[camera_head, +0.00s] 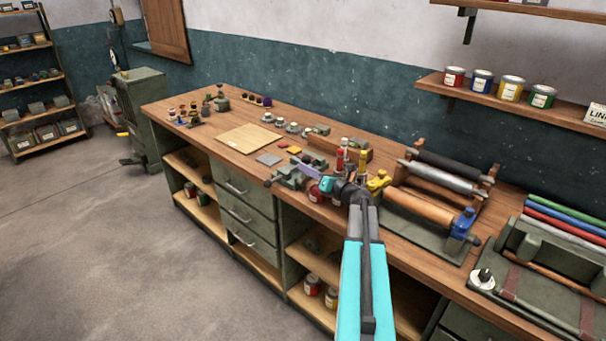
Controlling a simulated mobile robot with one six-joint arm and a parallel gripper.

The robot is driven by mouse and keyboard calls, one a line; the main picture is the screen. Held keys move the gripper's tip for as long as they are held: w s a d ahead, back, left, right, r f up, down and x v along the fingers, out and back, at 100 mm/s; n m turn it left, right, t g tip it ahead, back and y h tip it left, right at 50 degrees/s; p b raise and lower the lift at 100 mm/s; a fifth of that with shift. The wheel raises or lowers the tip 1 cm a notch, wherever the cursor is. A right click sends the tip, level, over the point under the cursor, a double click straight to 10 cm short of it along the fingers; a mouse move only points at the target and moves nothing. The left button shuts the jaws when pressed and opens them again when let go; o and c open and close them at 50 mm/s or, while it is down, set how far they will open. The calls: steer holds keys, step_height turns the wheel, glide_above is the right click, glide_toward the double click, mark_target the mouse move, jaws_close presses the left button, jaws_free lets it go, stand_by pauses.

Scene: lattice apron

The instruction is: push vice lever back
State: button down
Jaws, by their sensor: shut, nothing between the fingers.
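A small grey-green metal vice (288,178) sits at the front edge of the wooden workbench, near the middle of the picture. A dark knob or bar end shows at its left, over the bench edge. The lever is too small to make out for certain. My turquoise and dark arm reaches in from the bottom. My gripper (306,170), pale lilac at its tip, is shut and empty. It is over or beside the upper right of the vice, and I cannot tell if it touches. My wrist hides what is just right of the vice.
Red and yellow bottles (341,158) and cans stand close to my wrist. A roller press (420,205) fills the bench to the right. A pale board (249,138) and small cups lie left and behind. The floor (120,250) in front of the bench is free.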

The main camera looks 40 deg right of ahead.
steer(key=shift+d+r, duration=0.1)
steer(key=shift+d, duration=0.35)
steer(key=shift+d+r, duration=0.1)
steer(key=shift+d, duration=0.1)
steer(key=shift+r, duration=0.1)
steer(key=s+a+r+b, duration=0.2)
steer(key=s+a+b, duration=0.1)
steer(key=s, duration=0.3)
steer(key=s+a+r+b, duration=0.2)
steer(key=s+a+b, duration=0.1)
steer(key=s+a, duration=0.3)
steer(key=shift+s+a+r, duration=0.2)
steer(key=shift+s, duration=0.55)
stand_by(0.7)
stand_by(0.5)
